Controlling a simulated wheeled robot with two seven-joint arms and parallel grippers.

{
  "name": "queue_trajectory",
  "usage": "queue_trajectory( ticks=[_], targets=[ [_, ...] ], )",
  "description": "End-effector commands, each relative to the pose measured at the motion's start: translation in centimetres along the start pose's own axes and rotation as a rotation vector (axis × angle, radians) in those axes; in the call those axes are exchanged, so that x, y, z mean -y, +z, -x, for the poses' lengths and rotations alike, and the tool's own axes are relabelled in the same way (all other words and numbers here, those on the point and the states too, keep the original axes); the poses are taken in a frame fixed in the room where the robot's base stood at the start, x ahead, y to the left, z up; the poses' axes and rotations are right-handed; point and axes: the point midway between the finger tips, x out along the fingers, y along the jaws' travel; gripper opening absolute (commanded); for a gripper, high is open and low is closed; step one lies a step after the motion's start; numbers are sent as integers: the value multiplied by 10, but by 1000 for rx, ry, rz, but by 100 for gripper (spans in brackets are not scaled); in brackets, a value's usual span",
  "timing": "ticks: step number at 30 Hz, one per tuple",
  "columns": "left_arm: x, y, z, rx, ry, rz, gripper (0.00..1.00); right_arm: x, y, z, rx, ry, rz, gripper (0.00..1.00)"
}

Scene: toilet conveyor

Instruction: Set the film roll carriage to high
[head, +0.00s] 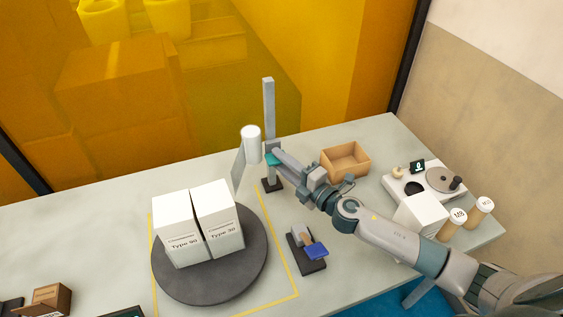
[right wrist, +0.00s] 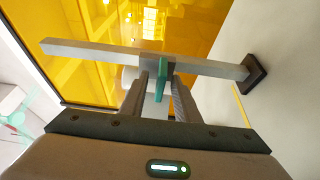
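The film roll carriage stands on a grey upright post (head: 268,105) at the back of the table. Its white film roll (head: 251,143) sits roughly midway up the post, with a sheet of film hanging below. The carriage has a teal handle (head: 272,159), which also shows in the right wrist view (right wrist: 161,72). My right gripper (right wrist: 160,82) has its fingers on either side of this handle. The fingers look apart, with narrow gaps beside the handle. In the head view the gripper (head: 278,158) partly hides the carriage. My left gripper is not in view.
A dark turntable (head: 210,285) bears two white boxes (head: 179,230) left of my right arm. A small stand with a blue part (head: 316,250) is in front of the arm. A cardboard tray (head: 345,160) and a white device (head: 405,188) are at the right.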

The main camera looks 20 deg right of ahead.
Motion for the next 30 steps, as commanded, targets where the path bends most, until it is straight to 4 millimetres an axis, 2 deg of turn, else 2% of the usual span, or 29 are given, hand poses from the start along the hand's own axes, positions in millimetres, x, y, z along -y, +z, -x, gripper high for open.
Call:
queue_trajectory(
  ticks=[9, 14, 20, 30],
  targets=[
    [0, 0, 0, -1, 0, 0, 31, 2, 0, 1, -1, -2, 0, 28],
    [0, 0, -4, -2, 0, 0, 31, 3, 0, 9, -1, -3, 0, 28],
    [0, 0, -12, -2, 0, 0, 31, 4, -1, 33, -3, -4, 1, 28],
    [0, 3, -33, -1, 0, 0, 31, 6, -1, 89, -2, -4, -1, 28]
  ],
)
